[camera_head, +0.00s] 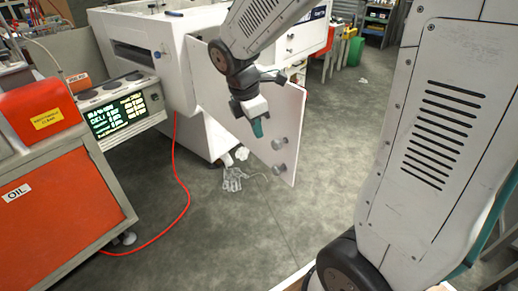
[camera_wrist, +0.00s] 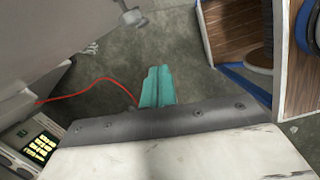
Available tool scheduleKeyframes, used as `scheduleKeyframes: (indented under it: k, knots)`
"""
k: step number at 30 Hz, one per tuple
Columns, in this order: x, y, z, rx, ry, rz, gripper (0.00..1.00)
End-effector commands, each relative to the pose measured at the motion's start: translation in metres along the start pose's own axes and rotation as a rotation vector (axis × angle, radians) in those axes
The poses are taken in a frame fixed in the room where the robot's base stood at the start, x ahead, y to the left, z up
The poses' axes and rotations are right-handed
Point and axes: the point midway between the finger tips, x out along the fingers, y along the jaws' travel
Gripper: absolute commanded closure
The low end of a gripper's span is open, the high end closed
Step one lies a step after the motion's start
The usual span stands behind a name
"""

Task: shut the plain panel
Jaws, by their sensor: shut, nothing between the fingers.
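The plain panel (camera_head: 290,112) is a flat white door standing open from the white machine, with two round grey knobs (camera_head: 279,156) near its free edge. In the wrist view, a grey surface with a knob at upper left looks like this panel (camera_wrist: 60,35). My gripper (camera_head: 258,128) has teal fingers, pressed together and empty. In the head view it overlaps the knob-side face of the panel; I cannot tell whether it touches. In the wrist view the fingers (camera_wrist: 157,88) show over bare floor, and the arm hides part of the panel in the head view.
The white machine (camera_head: 180,80) stands behind the panel. A red hose (camera_head: 180,190) runs over the floor, and pale gloves (camera_head: 233,178) lie below the panel. An orange oil cabinet (camera_head: 60,210) and a lit display (camera_head: 118,114) are at left. The middle floor is clear.

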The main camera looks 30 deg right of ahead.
Motion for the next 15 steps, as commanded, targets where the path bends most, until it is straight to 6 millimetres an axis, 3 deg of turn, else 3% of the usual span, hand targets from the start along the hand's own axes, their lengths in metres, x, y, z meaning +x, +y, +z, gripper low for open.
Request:
scheduleKeyframes:
  k: [3, 8, 15]
  knots:
    - [-0.004, 0.008, 0.002, -0.149, -0.005, 0.036, 1.0]
    - [0.0, 0.009, 0.001, -0.221, -0.006, 0.039, 1.0]
    - [0.037, 0.009, 0.001, -0.22, -0.005, 0.034, 1.0]
